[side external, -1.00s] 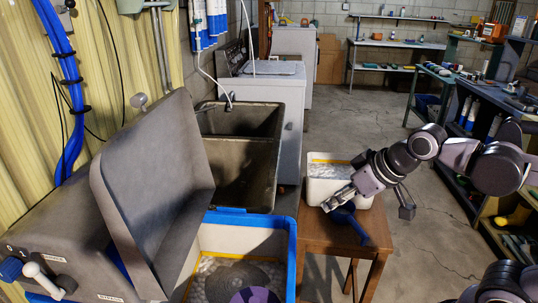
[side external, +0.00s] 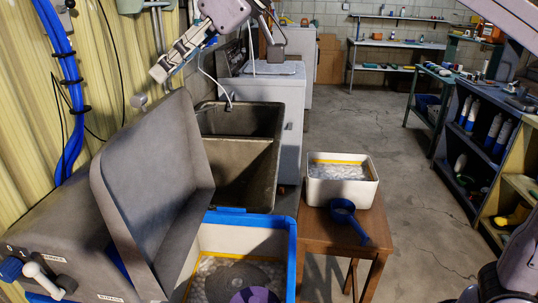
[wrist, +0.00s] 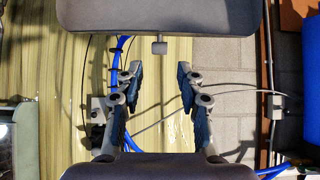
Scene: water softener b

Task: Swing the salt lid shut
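The grey salt lid (side external: 150,180) stands open and tilted back on the softener's grey cabinet (side external: 60,240), left of the blue-rimmed salt opening (side external: 245,225). A small round knob (side external: 139,100) sticks out at its upper edge. My gripper (side external: 160,70) is above and slightly right of this knob, apart from the lid. In the wrist view my gripper (wrist: 158,75) has its two fingers spread, with nothing between them. A grey panel, apparently the lid, crosses the top of that view, with a knob (wrist: 159,48) centred just beyond the fingertips.
White salt and a purple round part (side external: 255,296) show in the opening. A white tub of salt (side external: 342,190) and a blue scoop (side external: 345,215) are on a wooden stool (side external: 330,240) at right. A utility sink (side external: 235,150) stands behind the lid. Blue pipes (side external: 65,90) run along the left wall.

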